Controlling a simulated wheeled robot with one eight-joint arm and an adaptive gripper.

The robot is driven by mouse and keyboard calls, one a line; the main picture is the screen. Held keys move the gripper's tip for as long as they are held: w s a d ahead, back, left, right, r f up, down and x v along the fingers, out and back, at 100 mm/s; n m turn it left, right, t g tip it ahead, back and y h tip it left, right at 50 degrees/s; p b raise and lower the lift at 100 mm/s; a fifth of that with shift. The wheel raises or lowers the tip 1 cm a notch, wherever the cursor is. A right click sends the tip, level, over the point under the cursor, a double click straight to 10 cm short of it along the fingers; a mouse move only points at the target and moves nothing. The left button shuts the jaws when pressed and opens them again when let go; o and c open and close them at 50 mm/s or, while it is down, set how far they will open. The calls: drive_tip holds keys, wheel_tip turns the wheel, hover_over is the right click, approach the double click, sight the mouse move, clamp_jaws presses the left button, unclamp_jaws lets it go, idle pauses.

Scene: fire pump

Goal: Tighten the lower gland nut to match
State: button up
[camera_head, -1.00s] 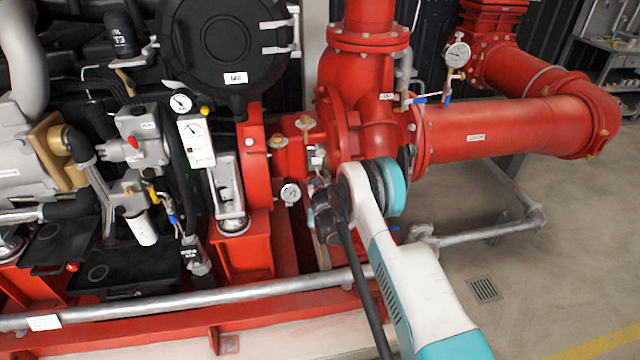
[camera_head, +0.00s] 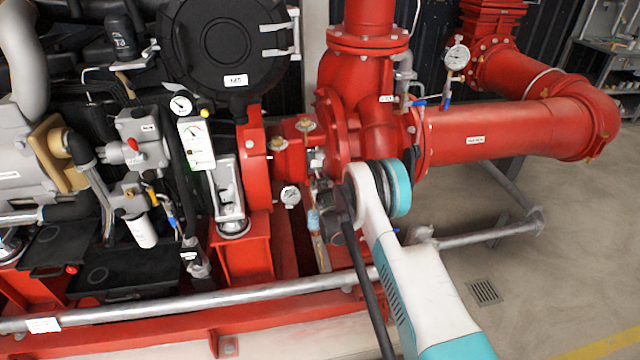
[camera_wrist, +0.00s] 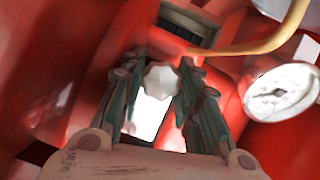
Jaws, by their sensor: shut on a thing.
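In the wrist view a pale, faceted nut (camera_wrist: 162,80) sits between the two green fingers of my gripper (camera_wrist: 160,88). The fingers are shut on it, one at each side near the tips. I take it for the lower gland nut; its threads and seat are hidden. A bright white patch shows between the fingers below it. In the head view my gripper (camera_head: 318,212) is at the red pump casing (camera_head: 343,115), low on its left side. My own wrist hides most of the gripper and the nut there. I cannot make out a second gland nut.
A white round gauge (camera_wrist: 281,92) is close to the right finger, and a yellow tube (camera_wrist: 250,46) curves above it. In the head view a small gauge (camera_head: 290,196) is just left of my gripper. A grey pipe (camera_head: 200,303) runs along the front. The floor at right is mostly clear.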

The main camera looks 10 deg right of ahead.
drive_tip(key=shift+m+y, duration=0.6)
drive_tip(key=shift+m, duration=0.3)
drive_tip(key=o, duration=1.1)
drive_tip(key=v, duration=1.2)
drive_tip(key=shift+d, duration=0.1)
